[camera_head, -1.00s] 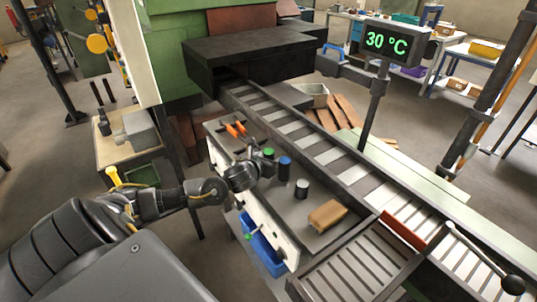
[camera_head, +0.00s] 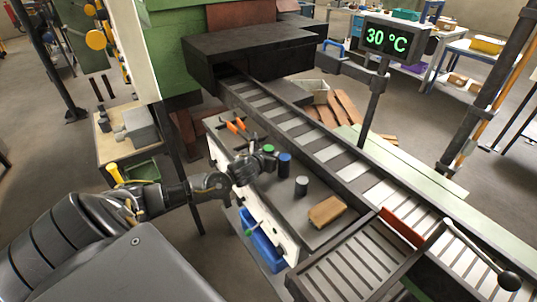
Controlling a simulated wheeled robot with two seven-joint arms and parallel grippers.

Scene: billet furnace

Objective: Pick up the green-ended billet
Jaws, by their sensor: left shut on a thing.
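The green-ended billet (camera_head: 268,149) is a dark upright cylinder with a green top, on the grey bench beside the roller conveyor. My left gripper (camera_head: 266,160) reaches in from the left and is shut on it. The gripper hides most of the billet's body, so I cannot tell whether its base touches the bench. A blue-ended billet (camera_head: 284,164) stands just to its right, close to the fingers. A white-ended billet (camera_head: 301,187) stands further to the front right. My right gripper is not in view.
A brown block (camera_head: 326,211) lies on the bench near the front. Orange-handled tools (camera_head: 238,127) lie at its back. The conveyor (camera_head: 325,150) runs along its right side from the dark furnace mouth (camera_head: 255,55). A display (camera_head: 387,38) on a post reads 30 °C.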

